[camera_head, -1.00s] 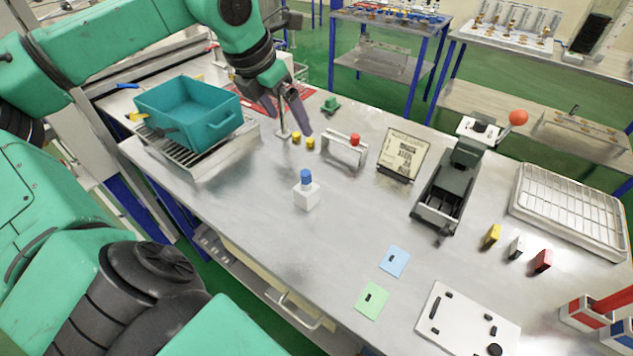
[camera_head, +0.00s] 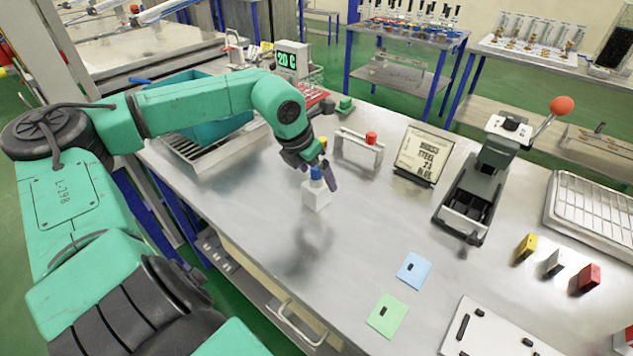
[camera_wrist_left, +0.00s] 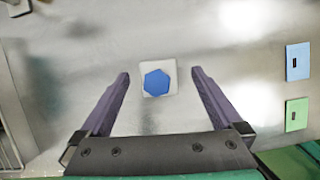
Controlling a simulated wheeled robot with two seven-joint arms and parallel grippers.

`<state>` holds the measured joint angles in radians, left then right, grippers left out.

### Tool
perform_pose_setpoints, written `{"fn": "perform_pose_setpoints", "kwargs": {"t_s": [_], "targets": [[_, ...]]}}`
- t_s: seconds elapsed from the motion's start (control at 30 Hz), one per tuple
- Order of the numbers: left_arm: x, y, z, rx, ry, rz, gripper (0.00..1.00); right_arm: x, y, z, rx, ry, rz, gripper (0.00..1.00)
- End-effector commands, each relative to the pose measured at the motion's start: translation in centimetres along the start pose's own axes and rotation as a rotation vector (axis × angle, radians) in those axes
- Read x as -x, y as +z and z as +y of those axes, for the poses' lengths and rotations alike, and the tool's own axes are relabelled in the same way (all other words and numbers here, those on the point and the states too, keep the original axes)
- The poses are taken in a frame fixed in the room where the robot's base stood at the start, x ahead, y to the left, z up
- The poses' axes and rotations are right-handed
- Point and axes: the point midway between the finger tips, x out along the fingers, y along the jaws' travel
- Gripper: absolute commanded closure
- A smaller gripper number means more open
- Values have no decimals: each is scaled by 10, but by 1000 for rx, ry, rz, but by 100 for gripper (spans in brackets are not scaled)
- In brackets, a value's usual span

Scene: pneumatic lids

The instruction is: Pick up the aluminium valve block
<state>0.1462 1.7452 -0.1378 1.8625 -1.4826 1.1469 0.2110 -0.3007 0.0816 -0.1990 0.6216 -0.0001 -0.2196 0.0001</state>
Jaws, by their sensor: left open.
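A pale grey valve block (camera_head: 316,196) with a blue cap (camera_head: 316,173) stands upright on the steel bench, left of the middle. My left gripper (camera_head: 324,175) is above it with its fingers pointing down at the cap, partly covering it. In the left wrist view the blue cap (camera_wrist_left: 158,82) and the pale block (camera_wrist_left: 171,70) under it lie between the lines of the two spread fingers, near the tips. The left gripper is open and holds nothing. I cannot tell whether a finger touches the cap. My right gripper is not in view.
A bracket with a red knob (camera_head: 371,138), a sign card (camera_head: 424,152) and a lever press (camera_head: 478,190) stand behind and right. A teal bin (camera_head: 215,130) is behind my left arm. Blue (camera_head: 414,270) and green (camera_head: 387,314) cards lie in front. Bench around the block is clear.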

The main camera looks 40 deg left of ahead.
Motion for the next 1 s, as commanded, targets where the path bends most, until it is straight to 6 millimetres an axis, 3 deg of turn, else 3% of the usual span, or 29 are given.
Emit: {"fn": "perform_pose_setpoints", "kwargs": {"t_s": [0.13,0.4,0.7,0.73,0.9,1.0], "targets": [[-14,-2,2,2,-2,7,0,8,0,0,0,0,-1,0],[-47,-5,5,1,3,5,0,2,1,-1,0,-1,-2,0],[-51,-2,4,0,0,-2,0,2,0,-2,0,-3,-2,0],[-51,-2,4,0,0,-2,4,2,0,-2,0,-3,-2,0],[-51,-2,4,0,0,-1,69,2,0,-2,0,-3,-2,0],[-51,-2,4,0,0,-1,100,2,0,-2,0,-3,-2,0]]}}
